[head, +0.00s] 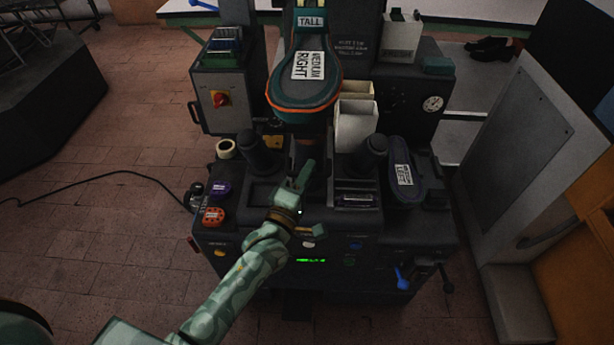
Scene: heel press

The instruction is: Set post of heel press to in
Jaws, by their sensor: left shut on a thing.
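The heel press (405,235) is a dark machine in the middle of the head view. Its dark post (309,148) stands in the centre, below the hanging pad labelled "MEDIUM RIGHT" (305,92). My left gripper (307,170) reaches in from the lower left to the front of the post, between two black cylinders. It is shut on the post, as far as I can tell; its fingers and the dark surroundings hide the contact. My right gripper is not in view.
Black cylinders stand left (262,153) and right (369,155) of my gripper. A dark pad (404,175) lies at the right, and cream bins (355,125) stand behind. A control box with a red switch (220,98) is at the left. The brick floor at left is mostly clear, with a black cable.

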